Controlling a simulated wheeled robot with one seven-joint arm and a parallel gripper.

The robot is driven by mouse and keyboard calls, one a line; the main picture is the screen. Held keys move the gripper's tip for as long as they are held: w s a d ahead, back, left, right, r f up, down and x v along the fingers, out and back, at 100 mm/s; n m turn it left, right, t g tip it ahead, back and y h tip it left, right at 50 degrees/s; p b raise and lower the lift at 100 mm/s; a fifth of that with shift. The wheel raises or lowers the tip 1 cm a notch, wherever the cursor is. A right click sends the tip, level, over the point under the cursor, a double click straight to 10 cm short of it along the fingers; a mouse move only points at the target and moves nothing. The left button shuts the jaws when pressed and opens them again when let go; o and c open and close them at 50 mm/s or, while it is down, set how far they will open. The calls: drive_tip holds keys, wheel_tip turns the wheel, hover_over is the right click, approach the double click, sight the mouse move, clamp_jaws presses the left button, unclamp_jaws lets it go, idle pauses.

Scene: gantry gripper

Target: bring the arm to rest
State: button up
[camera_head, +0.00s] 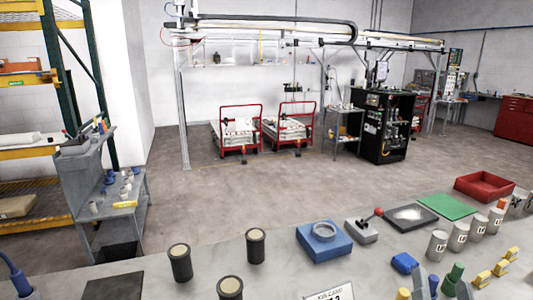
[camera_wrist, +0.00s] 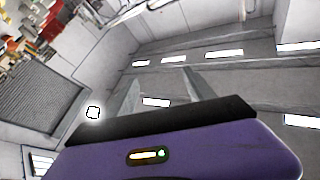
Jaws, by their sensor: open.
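My gripper (camera_wrist: 160,92) shows in the wrist view, with two grey fingers spread apart and nothing between them. It is raised and faces the room's ceiling and walls, with long bright lights beyond the fingers. A purple housing with a small lit display fills the lower part of that view. The head view shows neither my arm nor my gripper.
A grey bench (camera_head: 280,274) runs along the front of the head view. It carries black cylinders (camera_head: 181,262), a blue block (camera_head: 324,239), a red tray (camera_head: 484,187), a green mat (camera_head: 447,207) and several labelled cups. Open floor (camera_head: 270,185) lies beyond, before red carts (camera_head: 238,132).

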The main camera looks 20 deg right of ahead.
drive_tip(key=s+a+f+n+g+y, duration=0.2)
drive_tip(key=s+a+f+n+y, duration=0.3)
drive_tip(key=s+a+f, duration=0.2)
drive_tip(key=s+a+f+n+g+y, duration=0.2)
drive_tip(key=s+a+f+n+y, duration=0.2)
drive_tip(key=s+f, duration=0.7)
drive_tip(key=s+a+y, duration=0.2)
drive_tip(key=s+a, duration=0.1)
drive_tip(key=a, duration=0.1)
drive_tip(key=shift+s+f+n+b, duration=0.25)
drive_tip(key=shift+n+b, duration=0.1)
drive_tip(key=shift+n, duration=0.05)
drive_tip(key=shift+c, duration=0.4)
